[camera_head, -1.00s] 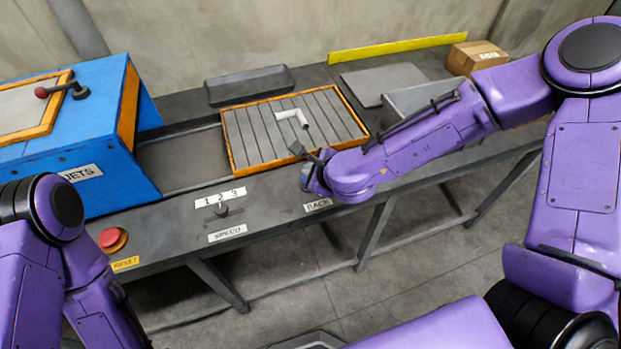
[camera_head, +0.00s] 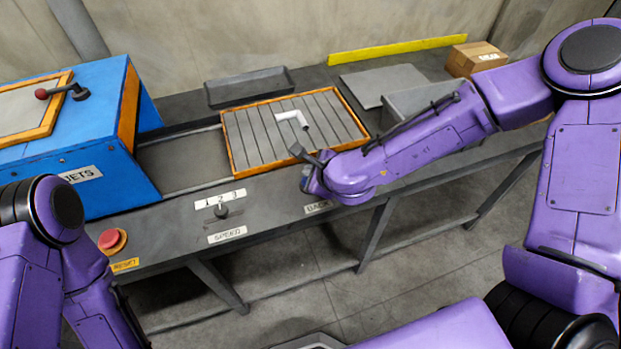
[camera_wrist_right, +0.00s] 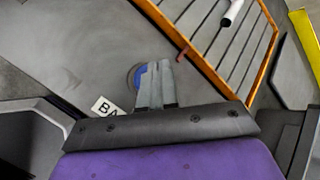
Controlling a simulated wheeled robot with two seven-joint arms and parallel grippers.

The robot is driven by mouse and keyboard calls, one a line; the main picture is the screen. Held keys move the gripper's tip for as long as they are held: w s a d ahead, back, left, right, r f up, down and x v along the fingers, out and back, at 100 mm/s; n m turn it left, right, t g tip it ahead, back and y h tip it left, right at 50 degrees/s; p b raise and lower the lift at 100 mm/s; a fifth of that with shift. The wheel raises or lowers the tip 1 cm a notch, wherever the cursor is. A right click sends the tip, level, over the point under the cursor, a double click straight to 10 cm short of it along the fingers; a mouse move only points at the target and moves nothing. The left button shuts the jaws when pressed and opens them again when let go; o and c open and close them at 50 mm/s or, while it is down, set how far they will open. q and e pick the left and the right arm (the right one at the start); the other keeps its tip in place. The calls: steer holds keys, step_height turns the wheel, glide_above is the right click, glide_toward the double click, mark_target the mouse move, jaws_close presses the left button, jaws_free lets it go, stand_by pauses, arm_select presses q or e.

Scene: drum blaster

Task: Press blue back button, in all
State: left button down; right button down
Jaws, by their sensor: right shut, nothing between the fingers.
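The blue back button (camera_wrist_right: 139,74) shows in the right wrist view as a blue disc in a dark ring, partly hidden behind my right fingers. In the head view the button is hidden behind my right wrist. The BACK label (camera_head: 318,207) lies beside it on the bench front and is cut by the gripper in the right wrist view (camera_wrist_right: 106,107). My right gripper (camera_wrist_right: 155,68) is shut and empty, with its fingertips over the button. I cannot tell whether they touch it. My left gripper is not in view; only my left arm shows.
An orange-framed slatted tray (camera_head: 228,143) holds a white elbow pipe (camera_head: 293,117). A blue JETS machine (camera_head: 80,130) stands at left. A red RESET button (camera_head: 112,240) and a SPEED knob (camera_head: 221,210) sit on the bench front. A cardboard box (camera_head: 476,58) is at back right.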

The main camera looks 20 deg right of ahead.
steer(key=shift+f, duration=0.1)
stand_by(0.6)
steer(key=shift+f+b, duration=0.35)
